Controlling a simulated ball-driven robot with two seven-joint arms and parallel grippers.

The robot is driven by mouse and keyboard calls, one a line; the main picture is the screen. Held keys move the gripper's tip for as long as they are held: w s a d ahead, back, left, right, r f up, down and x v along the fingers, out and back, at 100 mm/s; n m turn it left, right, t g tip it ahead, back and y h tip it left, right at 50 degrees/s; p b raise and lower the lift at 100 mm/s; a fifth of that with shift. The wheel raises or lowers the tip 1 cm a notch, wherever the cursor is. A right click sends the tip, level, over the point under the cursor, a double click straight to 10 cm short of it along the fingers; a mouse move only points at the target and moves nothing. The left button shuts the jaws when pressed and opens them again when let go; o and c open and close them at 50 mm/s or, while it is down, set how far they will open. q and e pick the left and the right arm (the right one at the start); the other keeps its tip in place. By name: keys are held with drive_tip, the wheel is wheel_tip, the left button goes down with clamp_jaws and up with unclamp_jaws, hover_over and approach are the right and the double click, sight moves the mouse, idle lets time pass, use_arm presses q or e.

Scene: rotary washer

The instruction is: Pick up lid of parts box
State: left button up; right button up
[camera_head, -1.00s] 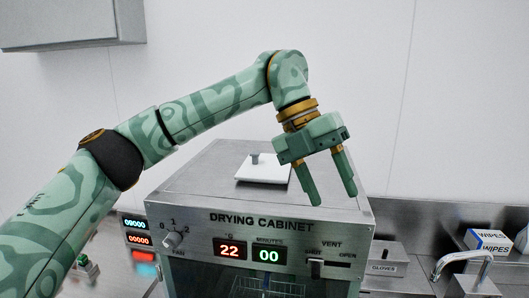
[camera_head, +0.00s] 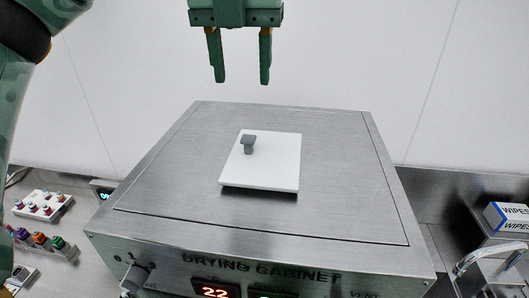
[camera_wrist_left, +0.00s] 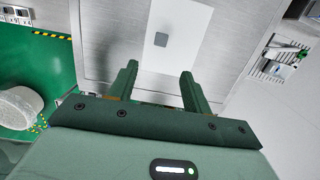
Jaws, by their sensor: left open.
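The lid of the parts box (camera_head: 270,172) is a flat white plate with a small grey knob (camera_head: 248,143) toward its left side. It lies on the steel top of the drying cabinet (camera_head: 340,160). My left gripper (camera_head: 241,80) is open and empty, up above the back edge of the cabinet top. In the left wrist view, the lid (camera_wrist_left: 180,30) and its grey knob (camera_wrist_left: 161,40) show beyond the open fingers (camera_wrist_left: 158,75), roughly in line with the gap between them. The fingers are apart from the knob. My right gripper is not in view.
A box of wipes (camera_head: 508,217) and a tap (camera_head: 490,255) are at the right. Coloured items in a rack (camera_head: 38,242) stand at the lower left. The cabinet top around the lid is clear.

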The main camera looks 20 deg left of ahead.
use_arm(q)
hover_over(248, 137)
drive_tip(key=s, duration=0.1)
wheel_tip(248, 137, down, 7)
drive_tip(key=shift+s+d+f, duration=0.1)
drive_tip(key=shift+f, duration=0.05)
drive_tip(key=f, duration=0.1)
drive_tip(key=f+p, duration=0.1)
drive_tip(key=f, duration=0.2)
drive_tip(key=shift+w+f, duration=0.25)
drive_tip(key=shift+w, duration=0.15)
drive_tip(key=shift+w+f, duration=0.1)
drive_tip(key=shift+f, duration=0.15)
drive_tip(key=c, duration=0.9)
clamp_jaws()
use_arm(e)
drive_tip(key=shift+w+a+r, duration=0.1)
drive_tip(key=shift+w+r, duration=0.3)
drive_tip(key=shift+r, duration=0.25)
